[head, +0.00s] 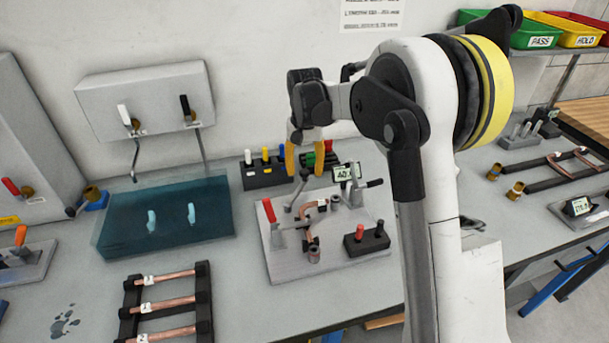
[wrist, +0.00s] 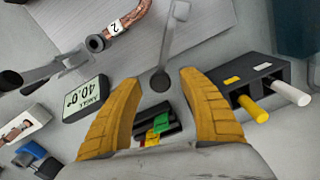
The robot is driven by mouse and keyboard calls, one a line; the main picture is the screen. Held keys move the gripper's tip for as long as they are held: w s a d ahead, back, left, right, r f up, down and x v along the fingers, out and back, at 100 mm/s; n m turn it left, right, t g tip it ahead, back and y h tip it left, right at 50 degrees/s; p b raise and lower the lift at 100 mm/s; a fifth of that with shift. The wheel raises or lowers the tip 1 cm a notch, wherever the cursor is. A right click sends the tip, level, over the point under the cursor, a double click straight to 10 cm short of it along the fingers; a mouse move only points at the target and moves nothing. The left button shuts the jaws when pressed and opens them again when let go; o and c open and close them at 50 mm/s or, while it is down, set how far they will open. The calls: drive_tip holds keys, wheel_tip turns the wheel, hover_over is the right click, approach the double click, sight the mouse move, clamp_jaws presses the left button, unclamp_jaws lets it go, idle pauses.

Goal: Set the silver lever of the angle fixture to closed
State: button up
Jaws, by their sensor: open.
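The angle fixture's grey plate (head: 350,258) lies on the bench in the middle of the head view. It carries a bent copper tube (head: 310,208), which also shows at the top of the wrist view (wrist: 138,14). The silver lever (head: 296,192) stands at the fixture's back left. In the wrist view the lever (wrist: 174,40) runs from the top edge down to a dark round knob (wrist: 160,82). My gripper (head: 305,160) is open above this end. Its yellow fingers (wrist: 160,77) stand either side of the knob, with gaps; contact is not visible.
A red-handled clamp (head: 269,212) and a black handle (head: 374,183) flank the fixture. A 40.0° angle display (wrist: 86,98) stands left of my fingers. A black block with colored pegs (wrist: 255,82) is at right. A red-and-black peg block (head: 366,240) sits on the plate.

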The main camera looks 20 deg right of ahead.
drive_tip(key=shift+f, duration=0.35)
clamp_jaws()
